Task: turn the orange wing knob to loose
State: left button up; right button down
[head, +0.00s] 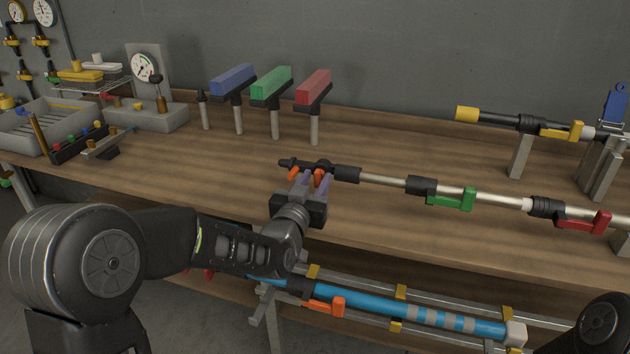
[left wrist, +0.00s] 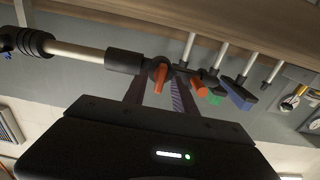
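The orange wing knob (head: 318,176) is at the left end of the metal pole with black couplings, above the workbench. Two orange wings show; in the left wrist view one wing (left wrist: 159,77) appears between my fingers and the other (left wrist: 198,86) outside them. My left gripper (head: 314,183) reaches up to the knob from the near side. Its purplish fingers are apart, and gaps show beside the wing in the left wrist view (left wrist: 157,92). I cannot tell whether either finger touches the knob. My right gripper is out of view.
Green (head: 452,200) and red (head: 583,222) levers sit farther right on the pole. A blue tube (head: 385,307) with an orange lever (head: 325,305) lies below the front edge. Blue, green and red blocks on posts (head: 272,82) stand behind. The bench middle (head: 240,165) is clear.

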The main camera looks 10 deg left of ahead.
pick_arm(q)
grip_shut()
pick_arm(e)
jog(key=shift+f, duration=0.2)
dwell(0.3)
pick_arm(q)
jog(key=shift+f+n+b, duration=0.15)
jog(key=shift+n+b, duration=0.45)
jog(key=shift+b, duration=0.45)
jog(key=n+b, duration=0.4)
jog(key=b, duration=0.1)
jog(key=n+b, duration=0.4)
jog(key=b, duration=0.2)
jog(key=shift+a+f, duration=0.2)
jog(key=n+b, duration=0.5)
jog(key=b, duration=0.1)
jog(key=shift+n, duration=0.4)
jog(key=n+b, duration=0.1)
jog(key=n, duration=0.1)
jog(key=shift+n+b, duration=0.3)
jog(key=shift+b, duration=0.1)
jog(key=shift+n+b, duration=0.85)
jog(key=shift+n, duration=0.55)
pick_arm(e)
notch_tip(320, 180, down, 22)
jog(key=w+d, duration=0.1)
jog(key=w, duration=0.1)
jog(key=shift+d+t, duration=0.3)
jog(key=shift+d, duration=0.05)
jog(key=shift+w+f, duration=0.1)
